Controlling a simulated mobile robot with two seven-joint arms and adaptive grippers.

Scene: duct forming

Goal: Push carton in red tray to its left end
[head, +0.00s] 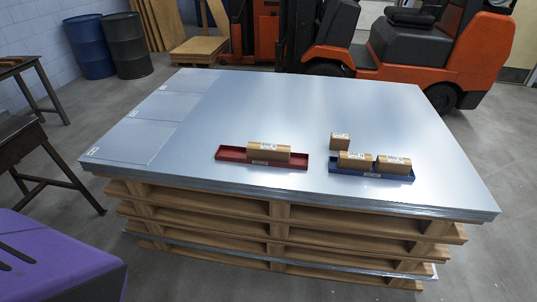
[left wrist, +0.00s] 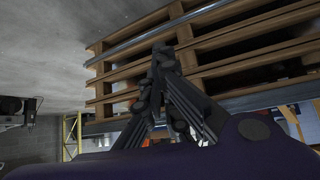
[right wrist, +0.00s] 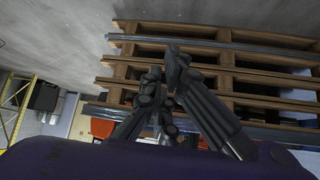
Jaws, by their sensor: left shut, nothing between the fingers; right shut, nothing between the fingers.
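My left gripper (left wrist: 160,52) is shut and empty, in front of the pallet stack in the left wrist view. My right gripper (right wrist: 163,75) is shut and empty, also facing the pallet stack in the right wrist view. Neither gripper shows in the head view, and neither touches the carton.
A blue tray (head: 371,176) with two cartons (head: 355,160) stands right of the red tray. A small carton (head: 340,141) stands behind it. A forklift (head: 400,60) and blue drum (head: 90,47) stand beyond.

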